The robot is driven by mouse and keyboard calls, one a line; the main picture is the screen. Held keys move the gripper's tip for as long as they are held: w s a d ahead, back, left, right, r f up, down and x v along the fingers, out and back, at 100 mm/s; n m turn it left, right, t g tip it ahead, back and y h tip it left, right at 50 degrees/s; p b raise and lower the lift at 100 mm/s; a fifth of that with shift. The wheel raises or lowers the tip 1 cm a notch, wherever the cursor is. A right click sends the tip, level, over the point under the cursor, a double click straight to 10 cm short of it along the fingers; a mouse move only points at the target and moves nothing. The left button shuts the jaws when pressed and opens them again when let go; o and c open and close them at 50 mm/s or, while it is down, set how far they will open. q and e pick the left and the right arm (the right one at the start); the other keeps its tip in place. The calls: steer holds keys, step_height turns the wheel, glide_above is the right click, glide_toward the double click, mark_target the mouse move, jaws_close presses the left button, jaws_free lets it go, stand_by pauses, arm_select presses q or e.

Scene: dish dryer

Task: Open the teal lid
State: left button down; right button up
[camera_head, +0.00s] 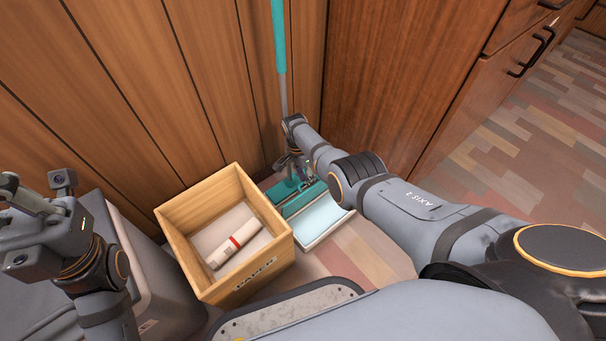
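In the head view, a teal part (297,203), which may be the teal lid, sits low in the corner on a dustpan-like item with a pale, open tray (322,217). A pole with a teal grip (278,38) rises above it along the wall. My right gripper (297,172) points down just above the teal part; its fingers are small and dark, and I cannot tell whether they touch it or are open or shut. My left gripper (8,188) is at the left edge, away from the teal part, partly cut off.
A wooden box (196,277) with a pale tube (234,244) marked with a red band stands left of the teal part. A grey bin (165,290) stands farther left. A wood-panelled wall (130,75) and a cabinet (395,75) close the corner. Floor (510,150) is clear at right.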

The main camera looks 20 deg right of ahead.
steer(key=shift+s+d+f, duration=0.1)
steer(key=shift+d+f, duration=0.05)
steer(key=shift+f, duration=0.1)
steer(key=shift+a+r, duration=0.2)
steer(key=shift+r, duration=0.1)
steer(key=shift+w+r, duration=0.2)
steer(key=s+v, duration=0.2)
steer(key=v, duration=0.7)
steer(key=shift+d+r, duration=0.35)
steer(key=shift+d, duration=0.1)
steer(key=shift+s, duration=0.1)
